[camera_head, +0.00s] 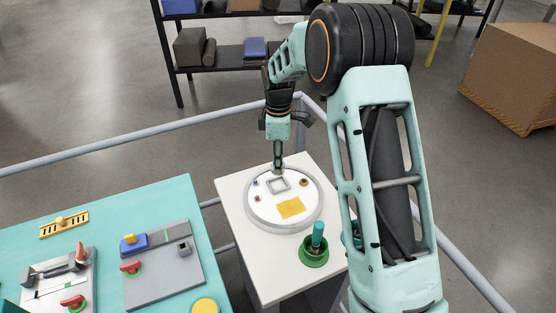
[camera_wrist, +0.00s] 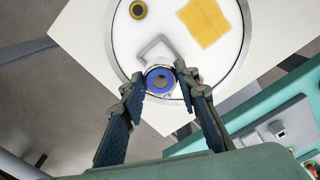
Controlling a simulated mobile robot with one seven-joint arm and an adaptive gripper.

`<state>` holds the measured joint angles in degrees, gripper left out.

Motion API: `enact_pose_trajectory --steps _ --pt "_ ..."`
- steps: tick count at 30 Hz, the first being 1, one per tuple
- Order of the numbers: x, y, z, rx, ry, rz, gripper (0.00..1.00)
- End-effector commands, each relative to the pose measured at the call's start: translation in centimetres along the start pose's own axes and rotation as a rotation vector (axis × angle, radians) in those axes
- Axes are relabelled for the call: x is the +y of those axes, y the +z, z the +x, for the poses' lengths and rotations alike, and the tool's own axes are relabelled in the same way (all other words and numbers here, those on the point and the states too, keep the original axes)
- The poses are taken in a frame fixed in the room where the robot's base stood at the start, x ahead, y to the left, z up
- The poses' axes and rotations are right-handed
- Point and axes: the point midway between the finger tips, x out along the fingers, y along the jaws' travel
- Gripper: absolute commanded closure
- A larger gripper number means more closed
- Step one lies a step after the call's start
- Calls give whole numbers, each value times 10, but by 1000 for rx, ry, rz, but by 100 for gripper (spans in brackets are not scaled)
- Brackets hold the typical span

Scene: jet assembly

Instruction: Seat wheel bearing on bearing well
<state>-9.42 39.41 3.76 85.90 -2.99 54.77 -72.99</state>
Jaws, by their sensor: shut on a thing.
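My gripper (camera_head: 278,166) points down over the back part of a round white tray (camera_head: 251,212). In the wrist view my gripper (camera_wrist: 161,76) is shut on a round piece with a blue ring and a grey centre, which looks like the wheel bearing (camera_wrist: 151,83). It is seen end-on, beside a grey square frame (camera_wrist: 148,50) in that picture. A brass ring with a dark centre (camera_wrist: 138,9) lies on the tray; it also shows in the head view (camera_head: 303,182). I cannot tell for certain which part is the bearing well.
A yellow plate (camera_head: 290,208) and small blue (camera_head: 255,183) and red (camera_head: 257,198) pieces lie on the tray. A green holder (camera_head: 314,254) with a teal handle stands at the white table's front. A teal bench (camera_head: 120,203) with fixtures is at left. Grey rails run behind.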

Motion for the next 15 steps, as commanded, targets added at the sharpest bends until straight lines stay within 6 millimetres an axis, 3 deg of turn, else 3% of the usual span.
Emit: enact_pose_trajectory --steps 15 --pt "0 0 42 0 0 0 90"
